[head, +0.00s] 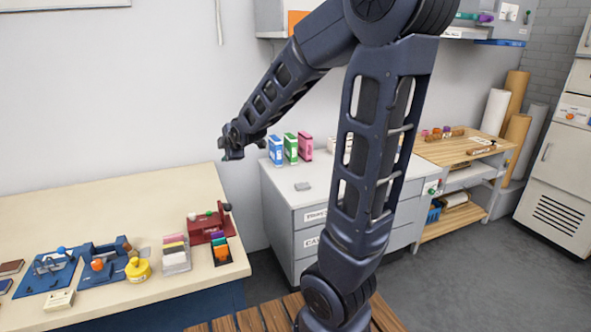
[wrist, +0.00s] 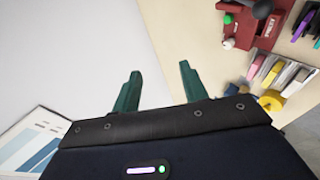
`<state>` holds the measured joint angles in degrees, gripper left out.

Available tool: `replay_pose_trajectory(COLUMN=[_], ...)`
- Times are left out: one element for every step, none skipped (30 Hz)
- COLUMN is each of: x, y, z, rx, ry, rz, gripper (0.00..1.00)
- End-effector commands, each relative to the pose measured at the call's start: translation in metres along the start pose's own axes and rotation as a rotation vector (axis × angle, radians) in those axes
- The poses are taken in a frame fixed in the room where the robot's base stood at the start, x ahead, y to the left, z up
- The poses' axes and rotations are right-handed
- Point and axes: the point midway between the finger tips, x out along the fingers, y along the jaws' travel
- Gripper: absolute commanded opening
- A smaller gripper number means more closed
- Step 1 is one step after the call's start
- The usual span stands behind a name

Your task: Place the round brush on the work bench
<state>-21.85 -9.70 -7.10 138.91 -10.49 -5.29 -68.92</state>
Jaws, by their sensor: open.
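My gripper (head: 232,152) hangs in the air between the cream-topped table and the grey cabinet in the head view. In the wrist view its two green fingers (wrist: 160,82) are apart, with nothing between them. I cannot pick out a round brush in either view. The cream-topped table (head: 100,212) stands at the left and a wooden-topped bench (head: 455,152) at the back right. I cannot tell which of them is the work bench. Small items (head: 442,132) on the wooden top are too small to identify.
The cream table holds blue tools (head: 50,272), a red press (head: 210,227), a yellow tape dispenser (head: 138,268) and a card holder (head: 176,257). The grey cabinet (head: 300,205) carries coloured boxes (head: 290,148). A slatted wooden surface (head: 250,320) is at the front. The table's back is clear.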

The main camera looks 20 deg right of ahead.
Motion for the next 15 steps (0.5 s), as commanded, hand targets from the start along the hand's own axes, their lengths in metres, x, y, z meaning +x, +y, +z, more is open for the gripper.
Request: replay_pose_trajectory(x=[-0.018, -0.027, -0.04, -0.049, -0.059, -0.072, -0.082, -0.091, -0.105, -0.115, -0.125, -0.138, -0.148, -0.158, -0.172], y=[-0.001, -0.003, -0.006, -0.009, -0.012, -0.016, -0.02, -0.024, -0.03, -0.034, -0.039, -0.045, -0.05, -0.056, -0.063], z=[0.013, 0.019, 0.027, 0.032, 0.038, 0.044, 0.049, 0.053, 0.059, 0.062, 0.066, 0.07, 0.073, 0.075, 0.078], rx=[0.091, 0.146, 0.22, 0.275, 0.332, 0.407, 0.463, 0.518, 0.594, 0.648, 0.705, 0.778, 0.834, 0.889, 0.962], ry=[-0.03, -0.047, -0.071, -0.09, -0.109, -0.134, -0.154, -0.174, -0.202, -0.222, -0.244, -0.272, -0.295, -0.317, -0.348], rz=[-0.019, -0.035, -0.054, -0.069, -0.082, -0.098, -0.11, -0.122, -0.136, -0.147, -0.156, -0.167, -0.175, -0.182, -0.191], gripper=[0.43, 0.43, 0.43, 0.43, 0.43, 0.43, 0.43, 0.43, 0.43, 0.43, 0.43, 0.43, 0.43, 0.43, 0.43])
